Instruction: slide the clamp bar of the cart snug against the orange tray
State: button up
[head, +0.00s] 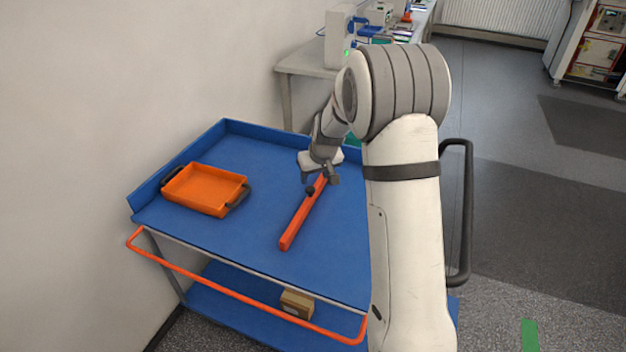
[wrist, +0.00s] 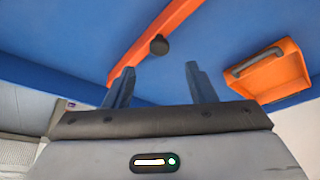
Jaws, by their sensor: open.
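The orange tray (head: 207,190) with dark handles lies at the left end of the blue cart top. The orange clamp bar (head: 297,224) lies across the cart top to the right of the tray, with a wide blue gap between them. A dark knob (head: 310,190) stands on the bar. My gripper (head: 320,180) is above the bar near the knob, and its far end is partly hidden by my arm. In the wrist view my gripper (wrist: 160,85) is open with nothing between its fingers. The knob (wrist: 158,45) is just beyond the fingertips; the tray (wrist: 270,72) is at right.
The blue cart (head: 165,222) has a raised rim, an orange front rail (head: 235,292) and a dark handle (head: 466,215) at right. A cardboard box (head: 297,303) sits on its lower shelf. A bench (head: 300,67) with equipment stands behind. The cart top between bar and tray is clear.

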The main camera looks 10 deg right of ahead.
aim_at(311, 189)
jog(key=shift+p+x, duration=0.5)
jog(key=shift+x, duration=3.5)
jog(key=shift+c, duration=0.3)
